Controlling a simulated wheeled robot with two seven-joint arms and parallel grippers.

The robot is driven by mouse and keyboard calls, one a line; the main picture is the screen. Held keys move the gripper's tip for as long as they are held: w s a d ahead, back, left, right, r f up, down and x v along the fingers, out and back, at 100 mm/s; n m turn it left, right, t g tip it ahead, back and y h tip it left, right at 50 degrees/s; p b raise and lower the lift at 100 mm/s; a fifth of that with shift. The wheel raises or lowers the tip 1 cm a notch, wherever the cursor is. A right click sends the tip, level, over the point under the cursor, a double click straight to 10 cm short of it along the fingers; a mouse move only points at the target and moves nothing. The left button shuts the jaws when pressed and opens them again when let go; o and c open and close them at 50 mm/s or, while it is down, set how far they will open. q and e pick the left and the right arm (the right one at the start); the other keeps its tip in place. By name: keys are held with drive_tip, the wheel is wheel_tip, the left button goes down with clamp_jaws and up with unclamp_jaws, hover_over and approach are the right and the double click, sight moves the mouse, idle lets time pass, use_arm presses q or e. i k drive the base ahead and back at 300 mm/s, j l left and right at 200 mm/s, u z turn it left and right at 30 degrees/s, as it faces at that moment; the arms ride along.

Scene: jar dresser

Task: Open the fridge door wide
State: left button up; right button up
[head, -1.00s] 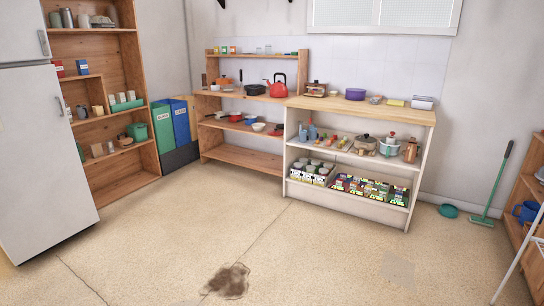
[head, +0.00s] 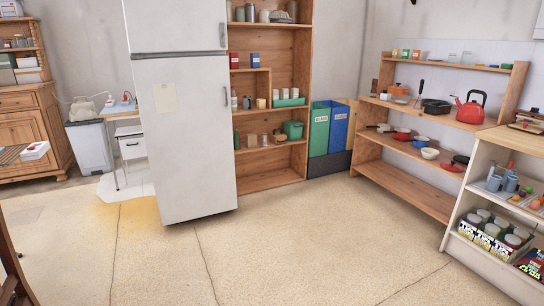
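A tall white fridge (head: 188,150) stands left of centre in the head view, with a smaller upper door (head: 172,25) and a taller lower door (head: 185,160). Both doors look shut. A short upper handle (head: 222,35) and a lower handle (head: 225,97) sit along the right edge of the front. A pale paper sheet (head: 164,97) is on the lower door. Neither of my grippers shows in the view.
Open beige floor (head: 280,255) lies before the fridge. A wooden shelf (head: 270,180) stands close to its right, then green and blue bins (head: 338,128). A wooden dresser (head: 30,120), a grey bin (head: 90,147) and a small white table (head: 128,130) are left. Shelving (head: 405,190) lines the right.

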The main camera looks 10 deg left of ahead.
sight(185, 104)
drive_tip(key=i+j+u, duration=0.15)
drive_tip(key=i+u, duration=0.5)
drive_tip(key=i, duration=0.25)
drive_tip(key=i+u, duration=0.35)
drive_tip(key=i+l, duration=0.05)
drive_tip(key=i, duration=0.05)
